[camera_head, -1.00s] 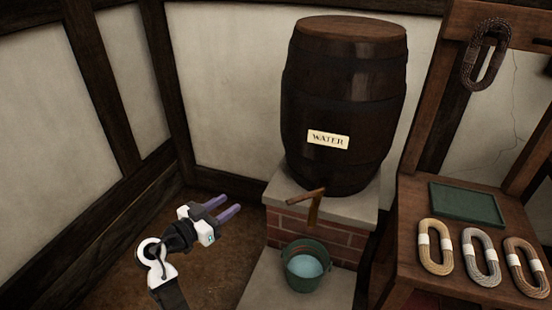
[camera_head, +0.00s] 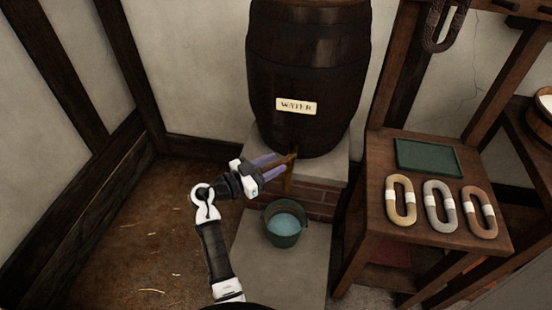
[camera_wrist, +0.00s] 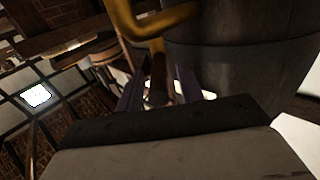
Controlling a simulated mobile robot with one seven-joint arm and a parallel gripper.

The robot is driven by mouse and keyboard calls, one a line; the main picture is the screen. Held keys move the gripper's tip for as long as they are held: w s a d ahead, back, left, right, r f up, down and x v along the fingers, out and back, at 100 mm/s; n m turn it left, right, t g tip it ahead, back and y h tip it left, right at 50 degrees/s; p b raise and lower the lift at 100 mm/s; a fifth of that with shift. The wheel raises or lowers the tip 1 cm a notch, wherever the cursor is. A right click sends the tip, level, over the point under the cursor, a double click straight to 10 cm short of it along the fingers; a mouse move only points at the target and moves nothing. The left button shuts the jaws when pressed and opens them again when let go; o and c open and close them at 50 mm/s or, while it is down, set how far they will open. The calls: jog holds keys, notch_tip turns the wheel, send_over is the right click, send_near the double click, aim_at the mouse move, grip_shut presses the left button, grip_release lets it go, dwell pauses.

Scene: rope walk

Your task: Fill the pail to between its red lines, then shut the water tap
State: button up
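The dark barrel (camera_head: 310,65) with a WATER label stands on a brick and stone base. Its brass tap (camera_head: 289,176) sticks out low at the front, and its lever is largely hidden behind my fingers. My gripper (camera_head: 275,166) is at the tap, its two purple fingers apart. In the wrist view the bent brass tap (camera_wrist: 150,22) is just beyond the fingers, and a brownish part shows between them; I cannot tell whether they touch it. The green pail (camera_head: 284,238) stands upright below the tap with pale blue water (camera_head: 286,221) inside. Its red lines cannot be made out.
A wooden bench (camera_head: 375,215) stands at the right with a green tray (camera_head: 428,157) and several rope coils (camera_head: 440,205). The stone slab (camera_head: 265,280) under the pail is otherwise clear. Open floor (camera_head: 150,235) lies to the left.

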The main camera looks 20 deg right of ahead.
jog(key=shift+w+d, duration=0.2)
jog(key=shift+d, duration=0.6)
jog(key=shift+c, duration=0.5)
grip_shut()
